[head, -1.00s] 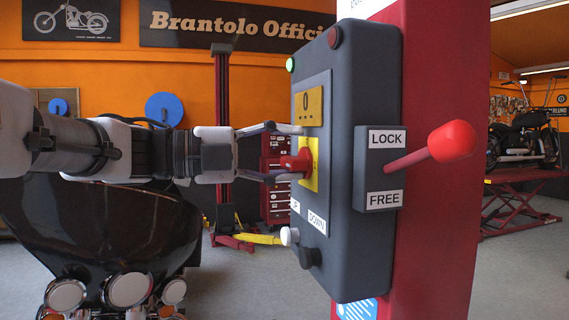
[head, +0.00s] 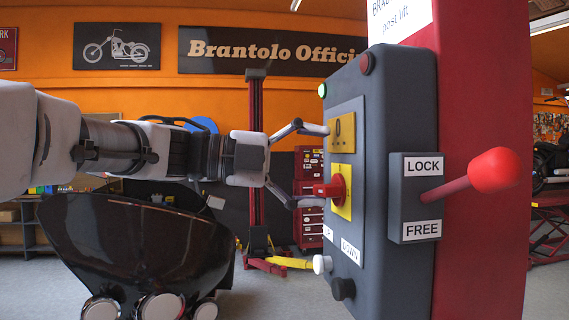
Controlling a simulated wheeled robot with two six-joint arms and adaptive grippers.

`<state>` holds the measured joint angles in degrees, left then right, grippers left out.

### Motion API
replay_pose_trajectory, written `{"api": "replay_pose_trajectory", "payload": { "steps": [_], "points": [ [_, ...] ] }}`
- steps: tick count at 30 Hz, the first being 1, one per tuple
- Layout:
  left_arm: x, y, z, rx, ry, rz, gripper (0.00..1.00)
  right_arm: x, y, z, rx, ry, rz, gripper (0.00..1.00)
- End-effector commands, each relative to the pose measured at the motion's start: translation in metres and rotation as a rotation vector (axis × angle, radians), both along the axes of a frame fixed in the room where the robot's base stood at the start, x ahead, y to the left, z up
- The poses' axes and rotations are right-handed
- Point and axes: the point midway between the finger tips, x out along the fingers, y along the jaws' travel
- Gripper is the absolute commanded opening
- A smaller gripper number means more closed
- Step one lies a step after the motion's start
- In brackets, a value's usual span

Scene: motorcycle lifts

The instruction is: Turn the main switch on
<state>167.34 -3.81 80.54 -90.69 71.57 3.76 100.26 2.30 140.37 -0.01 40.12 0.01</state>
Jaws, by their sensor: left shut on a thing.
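The main switch (head: 338,188) is a red rotary knob on a yellow plate (head: 344,209), on the left-facing front of a dark grey control box (head: 390,120). My left gripper (head: 320,166) comes in from the left and is shut on the knob. A yellow plate marked 0 (head: 342,132) sits above the knob. A green lamp (head: 322,90) at the box top glows, and a red lamp (head: 367,64) beside it looks dark. My right gripper is not in view.
A LOCK/FREE lever with a red ball (head: 494,170) juts from the box's right side. A white button (head: 321,264) and a black button (head: 343,288) sit below the switch. The box hangs on a red post (head: 485,240).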

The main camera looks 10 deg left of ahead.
Motion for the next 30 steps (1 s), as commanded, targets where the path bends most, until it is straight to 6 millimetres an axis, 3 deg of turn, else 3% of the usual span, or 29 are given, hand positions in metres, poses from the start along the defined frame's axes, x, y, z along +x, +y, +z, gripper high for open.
{"api": "replay_pose_trajectory", "payload": {
  "steps": [1, 5, 6, 7, 14, 30],
  "points": [
    [-0.004, 0.008, 0.015, -0.024, -0.022, 0.004, 0.62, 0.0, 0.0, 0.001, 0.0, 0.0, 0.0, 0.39],
    [-0.008, 0.018, 0.015, -0.024, -0.023, 0.003, 0.55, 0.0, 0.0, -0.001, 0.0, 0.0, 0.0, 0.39],
    [-0.009, 0.022, 0.015, -0.023, -0.021, 0.003, 0.46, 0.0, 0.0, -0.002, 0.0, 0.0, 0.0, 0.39],
    [-0.01, 0.024, 0.014, -0.023, -0.02, 0.003, 0.44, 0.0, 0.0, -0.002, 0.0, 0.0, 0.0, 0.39],
    [-0.015, 0.041, 0.009, -0.017, -0.014, -0.001, 0.44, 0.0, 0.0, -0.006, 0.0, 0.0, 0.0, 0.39],
    [-0.015, 0.05, 0.003, -0.015, -0.013, -0.011, 0.44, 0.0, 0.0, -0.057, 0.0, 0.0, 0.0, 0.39]
  ]
}}
